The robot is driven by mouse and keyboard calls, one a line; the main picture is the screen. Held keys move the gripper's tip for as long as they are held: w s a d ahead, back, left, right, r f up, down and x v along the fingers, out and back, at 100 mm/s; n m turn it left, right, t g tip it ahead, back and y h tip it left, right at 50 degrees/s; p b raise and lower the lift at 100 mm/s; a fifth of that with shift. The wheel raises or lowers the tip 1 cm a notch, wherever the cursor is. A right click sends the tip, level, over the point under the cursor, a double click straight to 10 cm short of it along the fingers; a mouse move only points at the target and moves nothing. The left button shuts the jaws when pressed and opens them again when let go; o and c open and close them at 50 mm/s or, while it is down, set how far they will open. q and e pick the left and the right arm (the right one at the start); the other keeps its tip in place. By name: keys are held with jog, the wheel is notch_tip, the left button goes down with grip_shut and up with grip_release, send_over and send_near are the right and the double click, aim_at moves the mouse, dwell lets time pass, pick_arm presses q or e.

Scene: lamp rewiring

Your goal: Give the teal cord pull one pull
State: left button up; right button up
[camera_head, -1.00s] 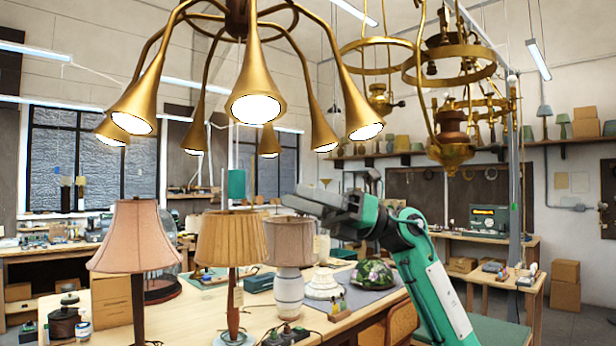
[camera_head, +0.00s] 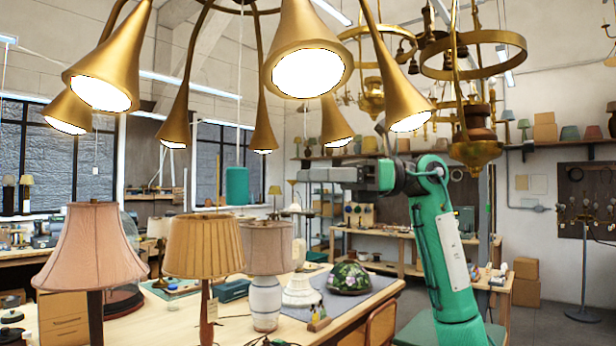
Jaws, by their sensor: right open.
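The teal cord pull (camera_head: 237,186) is a teal cylinder hanging upright on a thin pale cord, left of centre in the head view, just above the lamp shades. My right gripper (camera_head: 310,175) points left at about the pull's height. It is open and nothing shows between its fingers. A clear gap in the picture separates its fingertips from the pull; the depth between them is hard to judge. My left gripper is not in view.
A brass chandelier (camera_head: 308,62) with several horn shades hangs above the pull and gripper. Below, the workbench (camera_head: 150,325) holds a pink lamp (camera_head: 93,245), a pleated tan lamp (camera_head: 204,246), a white-based lamp (camera_head: 267,295) and a floral dome shade (camera_head: 349,278).

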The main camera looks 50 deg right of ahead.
jog(key=p, duration=0.2)
send_near(237, 174)
jog(key=w+a, duration=0.1)
jog(key=w, duration=0.2)
jog(key=p+x, duration=0.2)
jog(key=x, duration=0.4)
jog(key=shift+a+r+p, duration=0.15)
jog(key=shift+a+p, duration=0.25)
jog(key=shift+a, duration=0.05)
jog(key=shift+w+a, duration=0.15)
jog(key=shift+a, duration=0.05)
jog(key=shift+w+a, duration=0.15)
jog(key=c, duration=1)
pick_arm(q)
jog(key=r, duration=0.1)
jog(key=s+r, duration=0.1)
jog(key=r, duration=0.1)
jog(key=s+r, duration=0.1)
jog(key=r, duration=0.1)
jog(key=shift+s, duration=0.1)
